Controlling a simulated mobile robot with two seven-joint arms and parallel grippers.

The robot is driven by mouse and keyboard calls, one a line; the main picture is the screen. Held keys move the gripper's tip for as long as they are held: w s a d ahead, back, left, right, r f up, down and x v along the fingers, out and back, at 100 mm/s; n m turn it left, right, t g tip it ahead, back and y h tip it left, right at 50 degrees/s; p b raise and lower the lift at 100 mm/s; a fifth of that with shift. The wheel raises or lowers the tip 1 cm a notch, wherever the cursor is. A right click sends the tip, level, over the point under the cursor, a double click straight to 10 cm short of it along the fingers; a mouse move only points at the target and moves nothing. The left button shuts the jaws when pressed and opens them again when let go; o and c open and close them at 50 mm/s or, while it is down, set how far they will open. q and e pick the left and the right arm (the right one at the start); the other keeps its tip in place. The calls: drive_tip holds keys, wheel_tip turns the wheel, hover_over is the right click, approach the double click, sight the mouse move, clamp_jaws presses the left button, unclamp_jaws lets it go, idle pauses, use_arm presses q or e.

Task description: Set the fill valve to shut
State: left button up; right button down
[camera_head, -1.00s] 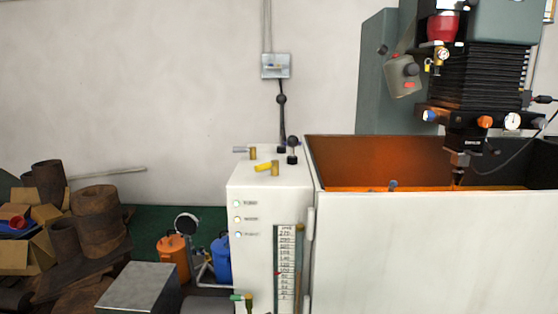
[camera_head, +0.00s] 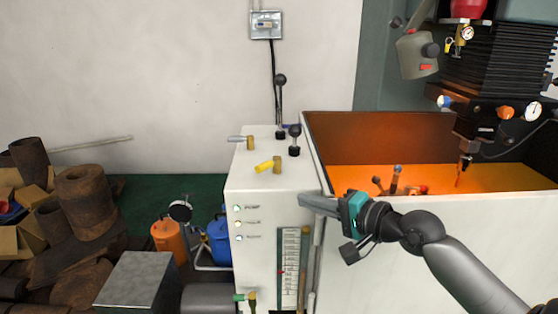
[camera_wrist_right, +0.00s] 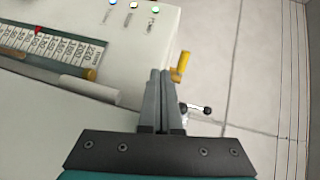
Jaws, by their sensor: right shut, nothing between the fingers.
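Three small valves show on the white cabinet; no readable label tells which is the fill valve. The yellow-handled valve (camera_head: 267,165) and the grey-handled valve (camera_head: 243,141) stand on its top, each with a brass body. The green-handled valve (camera_head: 246,297) is low on the front. My right gripper (camera_head: 303,200) is shut and empty, in front of the cabinet's upper right edge, apart from the valves. In the right wrist view its closed fingers (camera_wrist_right: 160,76) point near a yellow handle (camera_wrist_right: 180,65). My left gripper is not in view.
Two black-knobbed levers (camera_head: 281,105) (camera_head: 294,140) rise from the cabinet top (camera_head: 262,190), behind and right of the yellow handle. A tank (camera_head: 430,230) with an orange-lit inside stands at right, under machinery. Stacked pipes (camera_head: 85,205) lie at left.

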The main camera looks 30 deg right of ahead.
sight(277, 186)
drive_tip(key=shift+m+t, duration=0.5)
drive_tip(key=shift+m, duration=0.1)
drive_tip(key=shift+w+a+r+p, duration=0.2)
drive_tip(key=shift+w+r, duration=0.2)
drive_tip(key=shift+w, duration=1.25)
drive_tip(key=shift+w+a+r+p, duration=0.25)
drive_tip(key=shift+w+r, duration=0.15)
drive_tip(key=shift+w, duration=1.3)
drive_tip(key=shift+w+a+r+p, duration=0.2)
drive_tip(key=shift+w+r, duration=0.2)
drive_tip(key=shift+w, duration=1.25)
